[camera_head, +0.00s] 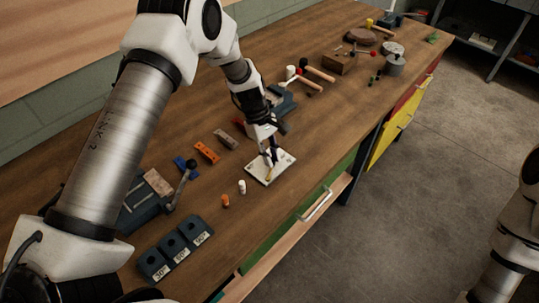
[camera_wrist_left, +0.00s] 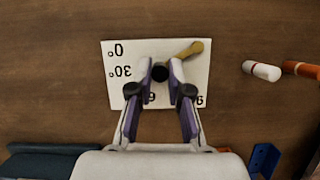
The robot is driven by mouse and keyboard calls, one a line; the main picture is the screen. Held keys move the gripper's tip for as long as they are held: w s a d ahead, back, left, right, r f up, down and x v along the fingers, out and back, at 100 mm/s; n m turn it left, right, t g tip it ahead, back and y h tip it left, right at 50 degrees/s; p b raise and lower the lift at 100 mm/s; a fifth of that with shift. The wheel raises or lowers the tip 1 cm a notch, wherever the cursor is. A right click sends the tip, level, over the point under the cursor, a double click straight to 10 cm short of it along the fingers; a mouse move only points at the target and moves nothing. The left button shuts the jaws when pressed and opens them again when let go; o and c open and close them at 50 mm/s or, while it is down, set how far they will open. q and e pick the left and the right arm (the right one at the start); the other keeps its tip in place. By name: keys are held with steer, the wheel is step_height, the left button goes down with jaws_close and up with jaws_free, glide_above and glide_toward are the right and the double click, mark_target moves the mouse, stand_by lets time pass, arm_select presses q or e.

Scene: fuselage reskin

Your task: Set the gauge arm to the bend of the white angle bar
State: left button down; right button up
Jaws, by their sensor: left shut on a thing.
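The gauge is a white plate (camera_head: 284,170) on the bench, marked 0°, 30° and further partly covered figures in the left wrist view (camera_wrist_left: 113,86). I cannot make out a white angle bar for certain; a small white piece (camera_head: 242,187) stands beside the plate. My right gripper is out of view.
A small orange piece (camera_head: 225,201) stands by the white one. A dark block (camera_head: 177,248) labelled 30°, 60°, 90° lies near the front edge. Orange (camera_head: 207,152) and grey (camera_head: 227,139) bars, a blue bracket (camera_head: 186,166), vises and hammers are around. An open drawer (camera_head: 318,205) juts out.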

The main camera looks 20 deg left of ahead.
arm_select(q)
steer(key=shift+s+f, duration=0.25)
steer(key=shift+s, duration=0.05)
steer(key=c, duration=1.1)
jaws_free()
steer(key=shift+w, duration=0.2)
steer(key=shift+r, duration=0.15)
steer(key=shift+w+a+r, duration=0.1)
steer(key=shift+a+r, duration=0.05)
steer(key=shift+r, duration=0.15)
steer(key=v, duration=1.1)
steer(key=shift+a, duration=0.15)
